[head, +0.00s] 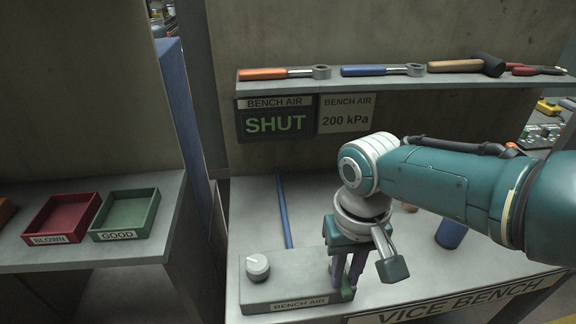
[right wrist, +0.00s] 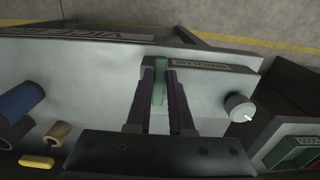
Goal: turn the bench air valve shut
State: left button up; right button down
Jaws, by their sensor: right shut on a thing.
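The bench air panel (head: 295,288) is a low grey box at the front left of the vice bench, labelled BENCH AIR. A green valve handle (head: 348,294) is at its right end, mostly hidden by my right gripper (head: 347,284). In the right wrist view the green handle (right wrist: 159,88) lies between the two dark fingers of the right gripper (right wrist: 160,76), which is shut on it. There the handle points across the panel's long side. A sign (head: 275,124) on the back wall reads BENCH AIR, SHUT in green letters. My left gripper is not in view.
A white round knob (head: 257,266) sits on the panel's left end. A sign (head: 346,114) reads 200 kPa. A shelf (head: 300,86) above holds several tools. A blue rod (head: 284,212) lies behind the panel. A blue cylinder (head: 451,233) stands right of the gripper.

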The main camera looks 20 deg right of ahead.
aim_at(344, 280)
dwell(0.4)
jog(key=c, duration=0.8)
grip_release()
notch_tip(344, 280, up, 10)
jog(key=p, duration=0.4)
jog(key=shift+p, duration=0.35)
jog(key=shift+a, duration=0.1)
